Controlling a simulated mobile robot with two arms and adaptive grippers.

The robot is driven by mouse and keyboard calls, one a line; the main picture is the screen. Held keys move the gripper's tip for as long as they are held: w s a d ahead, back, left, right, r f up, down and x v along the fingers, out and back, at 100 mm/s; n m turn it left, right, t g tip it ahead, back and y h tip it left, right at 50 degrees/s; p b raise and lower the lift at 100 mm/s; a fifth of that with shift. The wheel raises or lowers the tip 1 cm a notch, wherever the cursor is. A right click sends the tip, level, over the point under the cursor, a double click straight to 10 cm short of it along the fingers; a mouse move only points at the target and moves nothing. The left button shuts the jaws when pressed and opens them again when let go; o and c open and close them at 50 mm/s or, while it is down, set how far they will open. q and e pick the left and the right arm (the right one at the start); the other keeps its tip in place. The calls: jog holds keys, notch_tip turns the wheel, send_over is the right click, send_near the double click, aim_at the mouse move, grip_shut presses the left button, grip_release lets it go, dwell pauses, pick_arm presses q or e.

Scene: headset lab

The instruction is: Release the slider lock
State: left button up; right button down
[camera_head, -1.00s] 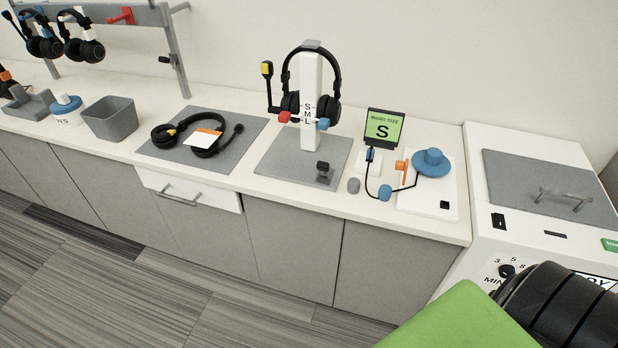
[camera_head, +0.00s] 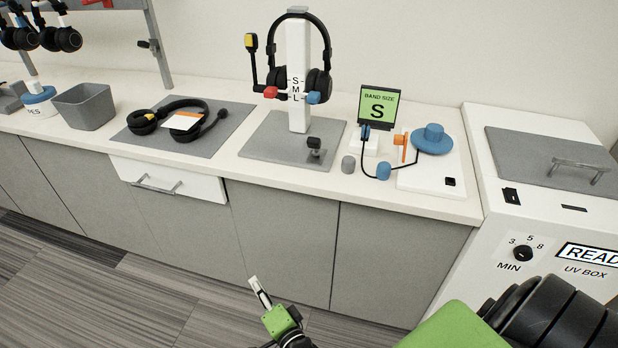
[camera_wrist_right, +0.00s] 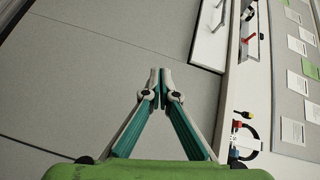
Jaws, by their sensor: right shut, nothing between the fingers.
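A white post (camera_head: 298,75) marked S, M, L stands on a grey base plate (camera_head: 262,146). A black headset (camera_head: 318,82) hangs over it, with a yellow-tipped microphone at left. A red piece (camera_head: 270,92) sticks out at the post's left and a blue piece (camera_head: 313,98) at its right, both near the letters. I cannot tell which is the slider lock. My right gripper (camera_head: 257,287) is shut and empty, low in front of the cabinets, well away from the post. Its fingertips (camera_wrist_right: 161,75) meet in the wrist view. My left gripper is out of view.
A headset lies on a grey mat (camera_head: 150,120) left of the post. A green S display (camera_head: 378,105) and a blue hat-shaped part (camera_head: 432,140) stand at right. A white UV box (camera_head: 540,225) is at far right. The cabinet fronts (camera_head: 280,240) border free floor.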

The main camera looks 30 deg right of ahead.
aim_at(312, 147)
jog(key=w+d+r+m+t+h+b, duration=0.3)
jog(key=w+r+m+t+h+b, duration=0.1)
jog(key=r+m, duration=0.5)
pick_arm(q)
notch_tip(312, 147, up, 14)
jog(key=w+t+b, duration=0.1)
jog(key=b, duration=0.5)
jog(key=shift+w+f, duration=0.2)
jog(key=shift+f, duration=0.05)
pick_arm(e)
jog(key=s+d+r+m+g+h, duration=0.2)
jog(key=d+r+m+h, duration=0.2)
jog(key=r+m+h, duration=0.3)
jog(key=s+d+r+m+g+h, duration=0.3)
jog(key=d+r+m+h, duration=0.2)
jog(key=m, duration=0.9)
jog(key=shift+r+m+g+h, duration=0.35)
jog(key=shift+r+h, duration=0.5)
jog(key=shift+h, duration=0.35)
jog(key=shift+d, duration=0.15)
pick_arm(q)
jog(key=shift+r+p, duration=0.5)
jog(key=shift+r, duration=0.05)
pick_arm(e)
jog(key=x, duration=1.4)
jog(key=shift+w, duration=0.1)
